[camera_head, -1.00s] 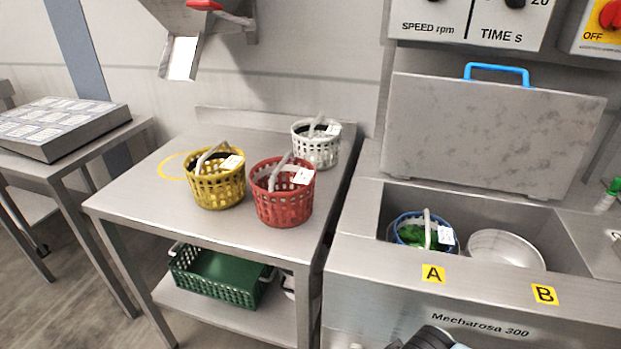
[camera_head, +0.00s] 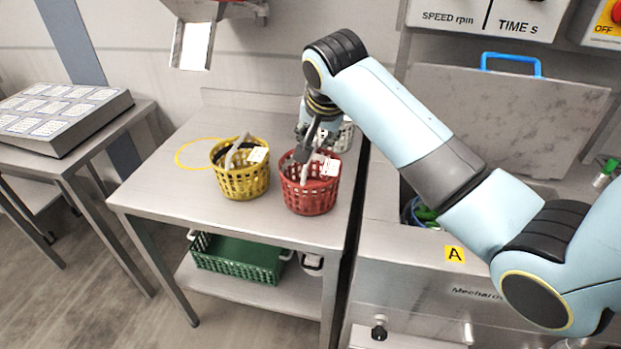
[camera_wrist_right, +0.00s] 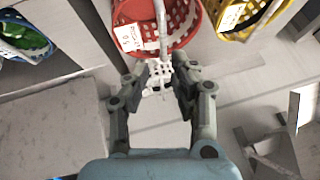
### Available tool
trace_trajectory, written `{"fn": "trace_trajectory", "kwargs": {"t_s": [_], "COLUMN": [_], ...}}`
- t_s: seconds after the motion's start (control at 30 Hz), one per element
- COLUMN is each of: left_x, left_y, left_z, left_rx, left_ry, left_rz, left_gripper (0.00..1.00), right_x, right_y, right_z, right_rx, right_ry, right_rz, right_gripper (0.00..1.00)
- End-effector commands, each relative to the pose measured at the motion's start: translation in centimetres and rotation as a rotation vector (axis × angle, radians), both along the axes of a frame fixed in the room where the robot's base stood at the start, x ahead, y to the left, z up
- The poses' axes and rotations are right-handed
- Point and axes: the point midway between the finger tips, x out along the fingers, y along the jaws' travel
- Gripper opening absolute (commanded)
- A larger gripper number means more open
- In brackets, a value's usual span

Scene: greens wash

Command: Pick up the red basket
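The red basket (camera_head: 309,196) stands upright on the steel table, with a grey handle and a white label. My right gripper (camera_head: 309,146) is above its back part, close to the handle. In the right wrist view the red basket (camera_wrist_right: 183,14) is at the top, and its handle runs down toward my open right gripper (camera_wrist_right: 165,66). Whether the handle is between the fingertips or just beyond them, I cannot tell. No grip on it shows. My left gripper is not in view.
The yellow basket (camera_head: 246,183) stands just left of the red one. The white basket (camera_head: 346,138) is behind, partly hidden by my right arm. A green crate (camera_head: 236,262) is on the lower shelf. The washer with its lid (camera_head: 560,125) is at right.

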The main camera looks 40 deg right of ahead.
Motion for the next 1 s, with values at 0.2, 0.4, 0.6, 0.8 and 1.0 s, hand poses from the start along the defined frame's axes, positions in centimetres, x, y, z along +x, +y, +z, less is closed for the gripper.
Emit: {"fn": "trace_trajectory", "kwargs": {"t_s": [0.2, 0.4, 0.6, 0.8, 1.0], "left_x": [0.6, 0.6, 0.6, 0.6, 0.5], "left_y": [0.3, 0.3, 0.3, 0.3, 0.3], "left_z": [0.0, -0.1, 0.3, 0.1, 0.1], "left_rx": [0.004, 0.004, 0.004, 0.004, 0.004], "left_ry": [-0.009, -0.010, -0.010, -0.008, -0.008], "left_rz": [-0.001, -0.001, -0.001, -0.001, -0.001], "left_gripper": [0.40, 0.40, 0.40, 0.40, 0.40], "right_x": [1.9, 2.8, 4.0, 5.1, 5.2], "right_y": [-0.9, -1.3, -1.5, -2.0, -2.0], "right_z": [-2.6, -4.3, -6.4, -8.6, -8.8], "right_rx": [0.007, 0.007, 0.008, 0.006, 0.006], "right_ry": [-0.003, -0.006, -0.005, -0.006, -0.006], "right_rz": [-0.021, -0.019, -0.018, -0.017, -0.017], "right_gripper": [0.24, 0.24, 0.24, 0.24, 0.24]}}
